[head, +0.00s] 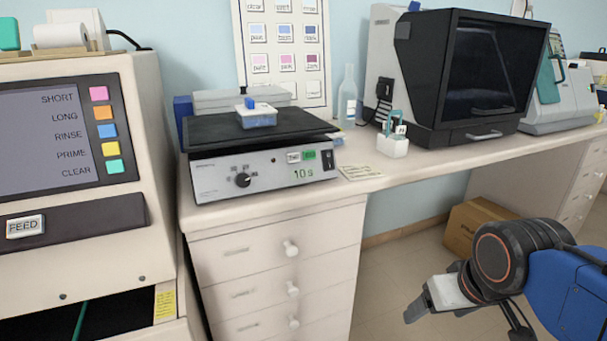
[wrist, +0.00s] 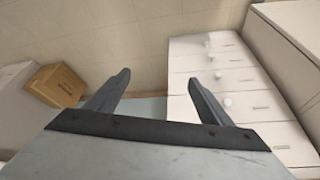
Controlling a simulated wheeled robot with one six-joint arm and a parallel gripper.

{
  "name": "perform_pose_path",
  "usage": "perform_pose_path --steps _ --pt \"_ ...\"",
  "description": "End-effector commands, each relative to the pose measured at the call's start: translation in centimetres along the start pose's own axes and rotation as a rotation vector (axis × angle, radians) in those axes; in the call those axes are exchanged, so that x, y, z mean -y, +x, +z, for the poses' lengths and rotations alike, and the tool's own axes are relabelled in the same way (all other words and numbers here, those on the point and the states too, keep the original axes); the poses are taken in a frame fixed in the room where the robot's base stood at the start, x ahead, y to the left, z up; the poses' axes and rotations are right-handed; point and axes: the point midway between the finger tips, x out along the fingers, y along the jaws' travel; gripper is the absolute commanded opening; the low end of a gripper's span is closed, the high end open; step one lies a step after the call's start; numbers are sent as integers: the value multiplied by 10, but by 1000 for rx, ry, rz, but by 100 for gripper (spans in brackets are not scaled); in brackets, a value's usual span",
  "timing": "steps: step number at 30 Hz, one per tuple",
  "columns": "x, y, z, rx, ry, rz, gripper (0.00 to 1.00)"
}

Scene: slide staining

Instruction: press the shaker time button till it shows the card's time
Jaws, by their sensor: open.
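The shaker (head: 265,170) stands on the bench at centre left in the head view, with a dark flat platform on top. My gripper (head: 420,310) is at the lower right, low in front of the bench and well apart from the shaker. In the wrist view my gripper (wrist: 158,82) is open and empty.
A staining machine (head: 75,140) with coloured buttons fills the left side. A blue-lidded dish (head: 257,117) sits on the shaker platform. A white rack (head: 392,146), a bottle and a black-fronted machine (head: 470,80) stand farther right. A cardboard box (head: 478,222) is on the floor under the bench.

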Motion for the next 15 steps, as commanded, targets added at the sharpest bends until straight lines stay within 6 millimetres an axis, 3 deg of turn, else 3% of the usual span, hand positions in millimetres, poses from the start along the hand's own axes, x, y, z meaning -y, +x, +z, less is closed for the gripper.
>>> perform_pose_path --steps 1,9,15 --pt "0 0 0 0 0 0 62" --pt "0 0 0 0 0 0 0" --pt "0 0 0 0 0 0 0"
